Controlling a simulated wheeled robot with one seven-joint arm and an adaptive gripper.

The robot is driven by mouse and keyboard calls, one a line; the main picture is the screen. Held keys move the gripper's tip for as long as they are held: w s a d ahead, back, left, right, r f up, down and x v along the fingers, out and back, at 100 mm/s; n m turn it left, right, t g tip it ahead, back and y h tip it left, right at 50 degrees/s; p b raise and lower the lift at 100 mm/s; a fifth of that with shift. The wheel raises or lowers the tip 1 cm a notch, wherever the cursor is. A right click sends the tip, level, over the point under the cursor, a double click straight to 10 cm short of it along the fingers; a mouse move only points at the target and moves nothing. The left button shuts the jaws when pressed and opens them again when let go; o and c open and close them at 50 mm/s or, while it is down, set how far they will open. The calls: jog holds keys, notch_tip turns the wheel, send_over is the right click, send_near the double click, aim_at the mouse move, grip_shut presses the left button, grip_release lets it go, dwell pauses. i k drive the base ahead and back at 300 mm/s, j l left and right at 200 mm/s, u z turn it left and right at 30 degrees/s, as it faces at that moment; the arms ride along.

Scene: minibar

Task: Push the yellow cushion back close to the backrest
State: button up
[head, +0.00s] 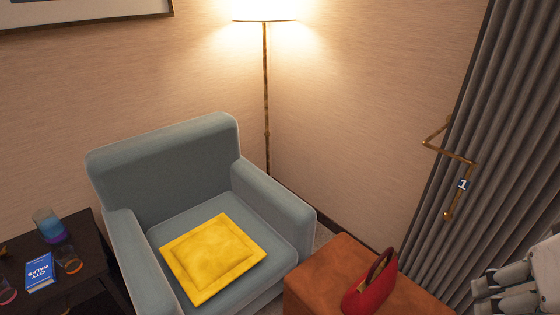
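The yellow cushion (212,258) lies flat on the seat of a grey-blue armchair (275,203), toward its front. Bare seat shows between the cushion and the backrest (165,165). My gripper (481,297) is at the lower right edge of the head view, far to the right of the cushion and touching nothing I can see. Its fingers are partly cut off by the frame, and a gap seems to show between them.
A brown ottoman (330,275) with a red bag (372,287) stands right of the armchair. A dark side table (88,262) with a blue book (40,273) and glasses is at left. A floor lamp (266,100) stands behind. A grey curtain (500,150) hangs at right.

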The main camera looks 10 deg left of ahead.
aim_at(204, 260)
jog(key=u, duration=1.15)
jog(key=i+l+u, duration=0.15)
jog(key=u, duration=0.15)
jog(key=i+l+u, duration=0.3)
jog(key=i+j, duration=0.05)
